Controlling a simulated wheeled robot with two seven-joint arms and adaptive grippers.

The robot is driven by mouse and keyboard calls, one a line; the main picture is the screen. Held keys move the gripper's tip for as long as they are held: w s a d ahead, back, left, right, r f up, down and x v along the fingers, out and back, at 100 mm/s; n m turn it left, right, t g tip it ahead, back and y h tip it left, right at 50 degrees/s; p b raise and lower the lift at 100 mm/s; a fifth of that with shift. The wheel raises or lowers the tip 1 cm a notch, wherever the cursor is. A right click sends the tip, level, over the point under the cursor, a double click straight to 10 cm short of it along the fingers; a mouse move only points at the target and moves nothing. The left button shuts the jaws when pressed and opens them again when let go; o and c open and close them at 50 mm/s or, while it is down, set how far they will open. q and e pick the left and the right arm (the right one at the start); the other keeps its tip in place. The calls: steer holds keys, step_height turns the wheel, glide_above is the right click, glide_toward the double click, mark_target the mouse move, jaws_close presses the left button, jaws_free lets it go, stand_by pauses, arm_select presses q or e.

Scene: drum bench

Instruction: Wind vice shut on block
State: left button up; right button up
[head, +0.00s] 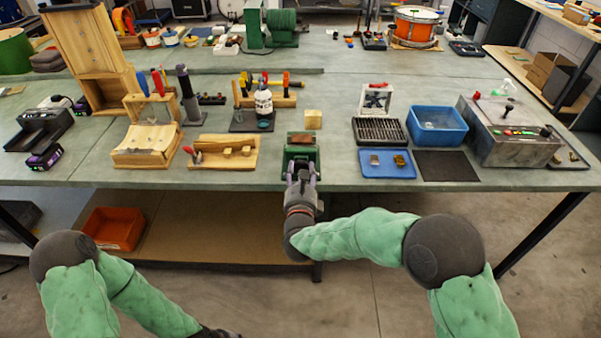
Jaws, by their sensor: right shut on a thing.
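A green vice (301,156) stands at the front edge of the bench. A dark reddish-brown piece (301,138) shows at its top; I cannot tell whether it is a block between the jaws or part of the jaws. A pale wooden block (313,119) is just behind the vice. My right gripper (302,178) is at the front of the vice, shut on what seems to be its handle, which the fingers mostly hide. My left gripper (216,333) is low at the bottom edge, away from the bench, and its fingers are not clear.
Left of the vice is a wooden fixture (225,152) on the bench (340,184). To the right are a blue tray (385,173) with small metal pieces, a black grille (379,131), a blue bin (437,125) and a grey control box (508,132). An orange bin (113,228) sits below.

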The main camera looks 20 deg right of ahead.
steer(key=shift+s+f, duration=0.15)
steer(key=shift+f, duration=0.35)
steer(key=o, duration=1.1)
steer(key=shift+d, duration=0.1)
steer(key=shift+o, duration=0.3)
steer(key=shift+r, duration=0.2)
steer(key=v, duration=1.2)
